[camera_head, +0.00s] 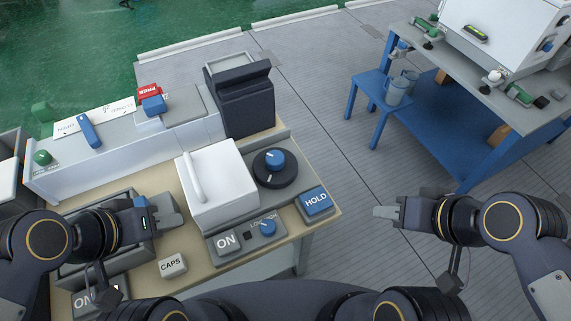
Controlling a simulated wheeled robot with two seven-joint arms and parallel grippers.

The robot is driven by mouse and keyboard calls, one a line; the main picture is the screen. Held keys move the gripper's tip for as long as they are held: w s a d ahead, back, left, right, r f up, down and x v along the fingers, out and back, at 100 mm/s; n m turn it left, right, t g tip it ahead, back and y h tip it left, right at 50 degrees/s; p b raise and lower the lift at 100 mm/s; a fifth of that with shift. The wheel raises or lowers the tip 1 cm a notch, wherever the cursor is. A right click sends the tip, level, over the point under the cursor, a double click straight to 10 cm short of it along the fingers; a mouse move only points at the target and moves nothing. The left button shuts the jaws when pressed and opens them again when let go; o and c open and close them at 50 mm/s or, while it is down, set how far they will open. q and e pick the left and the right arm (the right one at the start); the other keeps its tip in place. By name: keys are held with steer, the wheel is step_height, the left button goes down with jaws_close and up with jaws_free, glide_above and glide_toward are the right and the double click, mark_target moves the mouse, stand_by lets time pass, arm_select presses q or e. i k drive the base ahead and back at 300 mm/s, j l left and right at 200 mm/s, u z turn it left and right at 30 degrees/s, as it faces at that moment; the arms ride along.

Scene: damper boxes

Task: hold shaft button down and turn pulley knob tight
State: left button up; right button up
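A blue button marked HOLD (317,202) sits on a grey base at the right front corner of the bench. A blue knob (274,158) stands on a round black disc (276,177) behind and left of it; these look like the shaft button and pulley knob. My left gripper (172,215) is over the bench's left part, left of the white lidded box, apart from both. My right gripper (384,212) is in the air right of the HOLD button, touching nothing. Both are seen side-on, so their finger gaps cannot be told.
A white box with a handle (222,190) stands between my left gripper and the knob. A dark block (246,105) rises behind the knob. An ON button (226,241) and a small blue knob (268,228) lie in front. A blue table (445,115) stands far right; floor between is clear.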

mark_target(275, 159)
steer(key=l+u, duration=0.25)
steer(key=l, duration=0.15)
steer(key=k+l+u, duration=0.25)
steer(key=l, duration=0.15)
steer(key=l+u, duration=0.3)
steer(key=k+l, duration=0.05)
steer(key=l, duration=0.05)
